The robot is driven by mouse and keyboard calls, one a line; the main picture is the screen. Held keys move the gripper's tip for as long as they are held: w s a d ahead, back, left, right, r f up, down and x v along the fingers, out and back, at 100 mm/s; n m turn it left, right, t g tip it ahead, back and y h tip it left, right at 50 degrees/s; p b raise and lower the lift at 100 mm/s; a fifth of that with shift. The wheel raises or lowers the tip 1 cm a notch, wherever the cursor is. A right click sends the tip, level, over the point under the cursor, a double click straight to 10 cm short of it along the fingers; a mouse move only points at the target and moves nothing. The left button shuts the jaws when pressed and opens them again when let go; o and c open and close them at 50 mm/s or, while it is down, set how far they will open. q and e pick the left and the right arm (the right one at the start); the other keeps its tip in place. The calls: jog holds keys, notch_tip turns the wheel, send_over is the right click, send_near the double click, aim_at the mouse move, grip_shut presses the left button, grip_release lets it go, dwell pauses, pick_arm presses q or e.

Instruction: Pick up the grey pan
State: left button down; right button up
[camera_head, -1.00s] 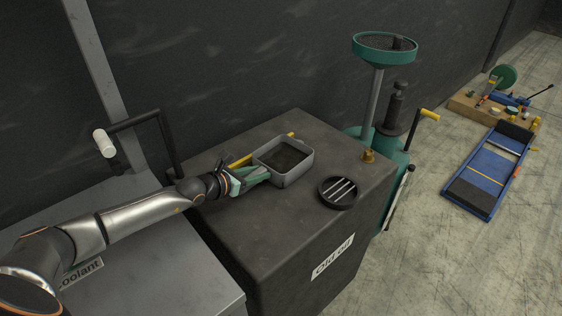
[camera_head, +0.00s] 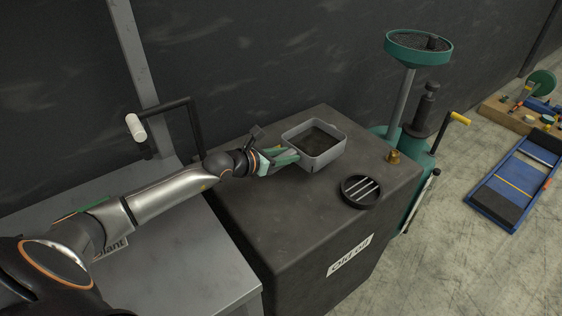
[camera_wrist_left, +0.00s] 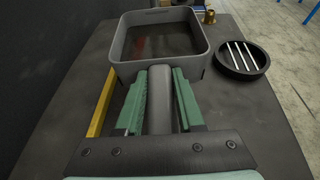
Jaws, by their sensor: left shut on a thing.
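The grey pan (camera_head: 316,160) is an open rectangular tray with dark contents, at the far side of the dark "Old oil" cabinet top (camera_head: 290,195). My left gripper (camera_head: 284,158) comes in from the left, with its green fingers shut on the pan's grey handle. The left wrist view shows the handle (camera_wrist_left: 161,100) between the fingers (camera_wrist_left: 160,98), with the pan (camera_wrist_left: 160,68) level ahead. The pan looks slightly above the cabinet top; the gap underneath is hidden. My right gripper is out of view.
A round black drain grate (camera_head: 361,191) lies right of the pan. A yellow bar (camera_wrist_left: 102,105) lies left of the handle. A green oil drainer (camera_head: 418,48) stands behind the cabinet. A wall closes the back; a grey coolant cabinet (camera_head: 190,260) is at left.

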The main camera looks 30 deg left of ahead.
pick_arm(q)
jog(key=w+d+r+b, duration=0.1)
jog(key=w+d+r, duration=0.1)
jog(key=d+r, duration=0.6)
jog(key=d, duration=0.4)
jog(key=shift+w+r+b, duration=0.2)
jog(key=shift+r+b, duration=0.05)
jog(key=shift+b, duration=0.05)
jog(key=shift+d, duration=0.1)
jog(key=c, duration=1.1)
grip_release()
jog(key=shift+c, duration=0.2)
grip_shut()
